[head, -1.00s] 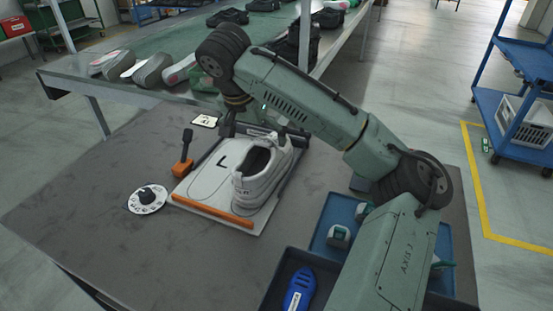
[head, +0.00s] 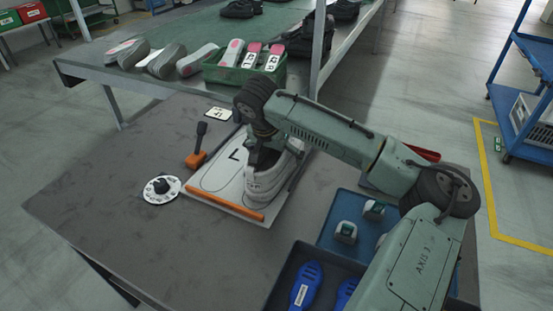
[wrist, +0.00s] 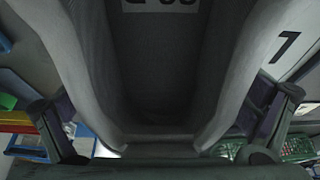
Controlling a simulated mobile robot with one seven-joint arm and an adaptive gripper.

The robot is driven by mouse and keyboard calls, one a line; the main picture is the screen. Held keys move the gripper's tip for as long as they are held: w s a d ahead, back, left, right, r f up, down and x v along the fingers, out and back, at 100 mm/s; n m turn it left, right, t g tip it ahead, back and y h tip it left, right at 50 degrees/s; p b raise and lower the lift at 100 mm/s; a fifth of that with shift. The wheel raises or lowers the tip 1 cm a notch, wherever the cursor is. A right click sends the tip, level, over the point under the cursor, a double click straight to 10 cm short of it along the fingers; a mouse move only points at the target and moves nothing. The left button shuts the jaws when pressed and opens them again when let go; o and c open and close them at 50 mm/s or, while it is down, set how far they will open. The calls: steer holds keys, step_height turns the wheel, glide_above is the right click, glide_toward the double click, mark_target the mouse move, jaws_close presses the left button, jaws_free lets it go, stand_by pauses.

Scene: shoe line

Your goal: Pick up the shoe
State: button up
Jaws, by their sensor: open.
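A light grey-white shoe (head: 264,187) stands on a white board (head: 228,196) marked with an L and foot outlines. Its upper part is hidden behind my wrist in the head view. In the wrist view the shoe (wrist: 115,70) fills the middle, with its opening and dark inside facing the camera. My gripper (wrist: 165,105) is open, with one finger on each side of the shoe. I cannot tell whether the fingers touch it. In the head view the fingers are mostly hidden by my arm and the shoe.
An orange bar (head: 226,204) edges the board. A dial (head: 161,188) and an orange-based lever (head: 197,156) stand left. Blue trays (head: 333,222) hold parts at lower right. A green crate (head: 232,74) and soles occupy the table behind. The grey bench front left is clear.

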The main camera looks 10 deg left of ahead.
steer(key=shift+c, duration=0.5)
steer(key=c, duration=1.4)
